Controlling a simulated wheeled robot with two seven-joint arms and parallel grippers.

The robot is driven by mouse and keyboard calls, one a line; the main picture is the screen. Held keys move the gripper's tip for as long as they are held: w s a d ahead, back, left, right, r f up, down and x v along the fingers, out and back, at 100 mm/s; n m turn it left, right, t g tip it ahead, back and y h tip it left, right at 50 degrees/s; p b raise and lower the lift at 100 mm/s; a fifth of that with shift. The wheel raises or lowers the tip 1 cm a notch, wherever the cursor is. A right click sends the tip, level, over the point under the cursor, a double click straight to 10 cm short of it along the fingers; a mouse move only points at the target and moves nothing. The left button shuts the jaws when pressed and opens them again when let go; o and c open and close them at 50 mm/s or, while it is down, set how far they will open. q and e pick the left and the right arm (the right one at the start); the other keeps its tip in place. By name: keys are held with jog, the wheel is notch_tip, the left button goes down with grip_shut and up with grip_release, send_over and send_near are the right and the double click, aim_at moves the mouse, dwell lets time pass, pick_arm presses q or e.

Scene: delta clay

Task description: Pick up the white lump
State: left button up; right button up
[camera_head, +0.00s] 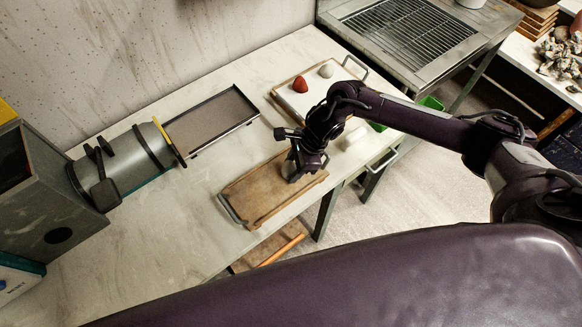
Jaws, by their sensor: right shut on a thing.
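My right gripper (296,170) reaches down over a brown wooden tray (252,190) on the pale worktop. Another white piece (355,137) lies to the right of the wrist. My left gripper is not in view.
A light board (285,98) behind bears a red lump (300,84) and a grey lump (326,71). A dark-rimmed tray (212,120) and a grey cylindrical machine (125,165) stand left.

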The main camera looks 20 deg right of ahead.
jog(key=shift+r, duration=0.1)
notch_tip(320, 180, up, 14)
jog(key=b, duration=0.4)
notch_tip(320, 180, up, 6)
jog(key=p, duration=0.1)
send_over(293, 165)
